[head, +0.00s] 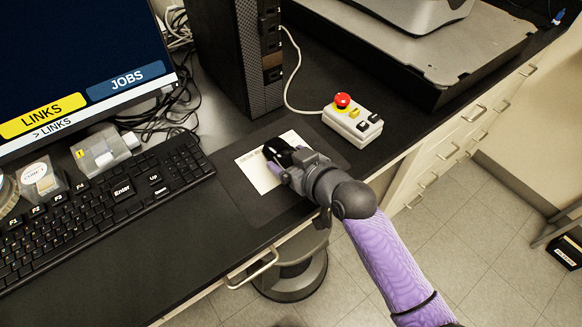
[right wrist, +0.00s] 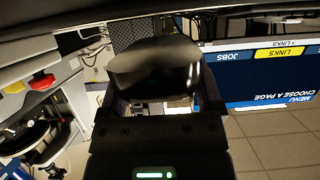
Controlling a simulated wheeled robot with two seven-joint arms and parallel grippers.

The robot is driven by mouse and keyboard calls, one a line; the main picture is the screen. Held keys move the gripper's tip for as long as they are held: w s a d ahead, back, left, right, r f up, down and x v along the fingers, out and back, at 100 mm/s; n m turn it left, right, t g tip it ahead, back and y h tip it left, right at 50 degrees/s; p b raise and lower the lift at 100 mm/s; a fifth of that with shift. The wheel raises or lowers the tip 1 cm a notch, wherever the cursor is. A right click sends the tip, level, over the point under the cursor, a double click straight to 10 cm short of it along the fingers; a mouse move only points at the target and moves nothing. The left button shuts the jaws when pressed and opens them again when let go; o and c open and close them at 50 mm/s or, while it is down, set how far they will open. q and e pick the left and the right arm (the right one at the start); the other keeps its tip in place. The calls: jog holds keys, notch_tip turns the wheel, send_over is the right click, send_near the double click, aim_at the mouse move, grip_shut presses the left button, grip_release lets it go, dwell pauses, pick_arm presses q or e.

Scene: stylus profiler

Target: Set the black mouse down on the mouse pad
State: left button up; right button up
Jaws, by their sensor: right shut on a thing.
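My right gripper (head: 277,162) is over the dark mouse pad (head: 252,204) in the head view. It is shut on the black mouse (head: 279,150), of which only a small part shows there. In the right wrist view the mouse (right wrist: 155,72) appears as a dark, rounded body between the fingers. A pale printed sheet (head: 254,174) lies on the pad, partly hidden by the gripper. I cannot tell whether the mouse touches the pad or sheet. My left gripper is not in view.
A black keyboard (head: 105,205) lies left of the pad. A white control box (head: 352,124) with a red button stands behind it to the right, its cable running back. A black computer tower (head: 235,50) and a monitor (head: 75,60) stand behind. The desk's front edge is close.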

notch_tip(320, 180, down, 2)
jog(key=shift+f+b, duration=0.15)
jog(key=shift+b, duration=0.2)
jog(key=shift+f, duration=0.15)
jog(key=o, duration=1.1)
jog(key=shift+r, duration=0.2)
